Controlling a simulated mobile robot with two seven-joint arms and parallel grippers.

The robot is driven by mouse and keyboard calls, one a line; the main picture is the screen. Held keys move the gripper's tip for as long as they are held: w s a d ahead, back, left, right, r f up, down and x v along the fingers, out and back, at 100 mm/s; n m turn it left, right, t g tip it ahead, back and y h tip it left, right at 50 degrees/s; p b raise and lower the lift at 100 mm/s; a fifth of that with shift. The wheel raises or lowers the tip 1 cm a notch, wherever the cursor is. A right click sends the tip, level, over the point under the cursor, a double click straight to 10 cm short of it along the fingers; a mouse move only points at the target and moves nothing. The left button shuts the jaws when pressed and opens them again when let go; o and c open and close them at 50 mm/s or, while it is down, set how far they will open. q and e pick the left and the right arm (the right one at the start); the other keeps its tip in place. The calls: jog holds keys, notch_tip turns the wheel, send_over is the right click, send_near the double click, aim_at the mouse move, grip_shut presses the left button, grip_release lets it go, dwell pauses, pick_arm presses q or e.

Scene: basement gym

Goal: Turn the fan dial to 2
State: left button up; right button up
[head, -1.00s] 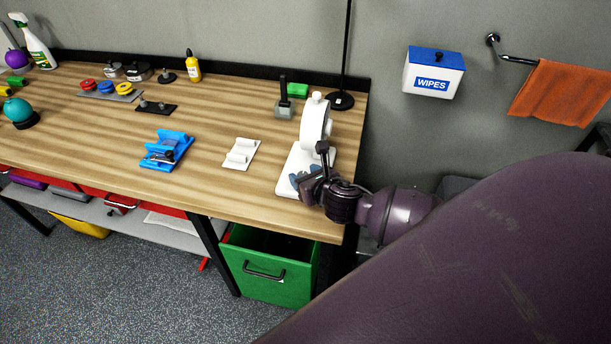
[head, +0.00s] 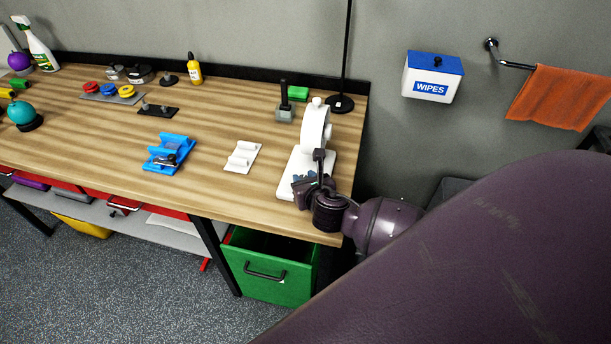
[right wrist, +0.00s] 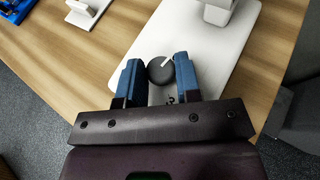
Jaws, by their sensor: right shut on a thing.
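The white fan (head: 315,128) stands on its flat white base (head: 289,182) at the right end of the workbench. In the right wrist view the round dark dial (right wrist: 160,70) sits on the white base (right wrist: 205,50), with a pale pointer mark toward its upper right. My right gripper (right wrist: 159,72) is shut on the dial, with one blue finger at each side of it. In the head view my right gripper (head: 305,184) is low over the front of the base and hides the dial. The numbers around the dial cannot be read. My left gripper is not in view.
A white holder (head: 241,157) and a blue holder (head: 168,154) lie left of the fan.

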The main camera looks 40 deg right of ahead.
jog(key=shift+a+m+g+h+p, duration=0.2)
jog(key=shift+m+g+h+p, duration=0.3)
jog(key=shift+m+h, duration=0.4)
jog(key=m+h, duration=0.1)
jog(key=m+g+h, duration=0.1)
jog(key=shift+w+a+m+h, duration=0.1)
jog(key=shift+a+m+h, duration=0.05)
jog(key=shift+m+h, duration=0.2)
jog(key=m+g+h, duration=0.1)
jog(key=g, duration=0.1)
jog(key=m+g+h, duration=0.1)
jog(key=m, duration=0.1)
jog(key=m+g+h, duration=0.2)
jog(key=shift+w+a+m+g, duration=0.2)
jog(key=shift+w+m+g, duration=0.05)
jog(key=shift+w+g, duration=0.05)
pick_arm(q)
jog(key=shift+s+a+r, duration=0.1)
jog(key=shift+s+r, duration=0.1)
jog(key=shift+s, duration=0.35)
pick_arm(e)
jog(key=m+g, duration=0.2)
jog(key=m+g+h, duration=0.1)
jog(key=g, duration=0.1)
jog(key=m+g, duration=0.2)
jog(key=shift+w+m, duration=0.3)
jog(key=shift+g, duration=0.4)
jog(key=o, duration=0.9)
jog(key=shift+c, duration=0.2)
jog(key=shift+h, duration=0.25)
